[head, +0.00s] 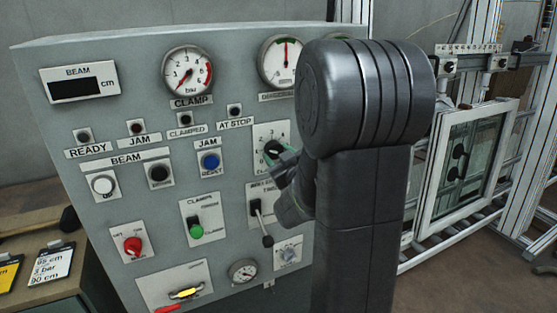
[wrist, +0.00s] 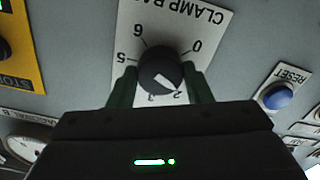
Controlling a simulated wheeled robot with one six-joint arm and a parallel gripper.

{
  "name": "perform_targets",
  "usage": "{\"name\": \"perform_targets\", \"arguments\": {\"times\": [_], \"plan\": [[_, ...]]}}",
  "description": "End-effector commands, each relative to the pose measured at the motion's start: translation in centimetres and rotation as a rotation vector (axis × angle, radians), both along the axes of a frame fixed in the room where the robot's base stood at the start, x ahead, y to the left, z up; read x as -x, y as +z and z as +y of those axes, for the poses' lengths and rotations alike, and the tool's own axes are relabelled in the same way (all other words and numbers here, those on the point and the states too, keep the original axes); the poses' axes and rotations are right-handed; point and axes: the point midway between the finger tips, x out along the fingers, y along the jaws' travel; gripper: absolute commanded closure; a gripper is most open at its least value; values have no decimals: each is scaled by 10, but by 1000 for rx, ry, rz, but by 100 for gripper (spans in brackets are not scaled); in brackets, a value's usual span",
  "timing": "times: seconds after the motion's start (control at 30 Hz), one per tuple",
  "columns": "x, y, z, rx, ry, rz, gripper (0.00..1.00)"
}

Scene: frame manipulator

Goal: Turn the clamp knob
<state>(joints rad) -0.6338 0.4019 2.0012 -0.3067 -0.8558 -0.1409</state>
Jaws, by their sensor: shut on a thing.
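The clamp knob (wrist: 160,70) is round and black, on a white plate (wrist: 187,22) with numbers around it, seen upside down in the wrist view. Its white pointer mark is toward the 2 and 3, seemingly nearer the 2. My gripper (wrist: 163,82) has its two dark green fingers on either side of the knob, shut on it. In the head view the knob (head: 271,147) shows just left of my gripper (head: 279,153), and my arm hides part of the plate. The clamp gauge (head: 187,73) stands above left, its needle pointing down-left at the low end.
Below left of the knob is a blue reset button (head: 210,162), also close by in the wrist view (wrist: 278,96). A lever (head: 262,222) sticks out below the knob. A green switch (head: 195,230) is lower left. A window frame (head: 470,165) stands right of the panel.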

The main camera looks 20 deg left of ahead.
Motion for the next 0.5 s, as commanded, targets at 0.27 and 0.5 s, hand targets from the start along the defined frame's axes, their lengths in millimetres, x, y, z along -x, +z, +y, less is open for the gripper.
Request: {"name": "perform_targets", "arguments": {"times": [0.27,0.5], "plan": [[0,-4,0,-162,0,185,78],[1,-3,1,-308,0,360,78]]}}
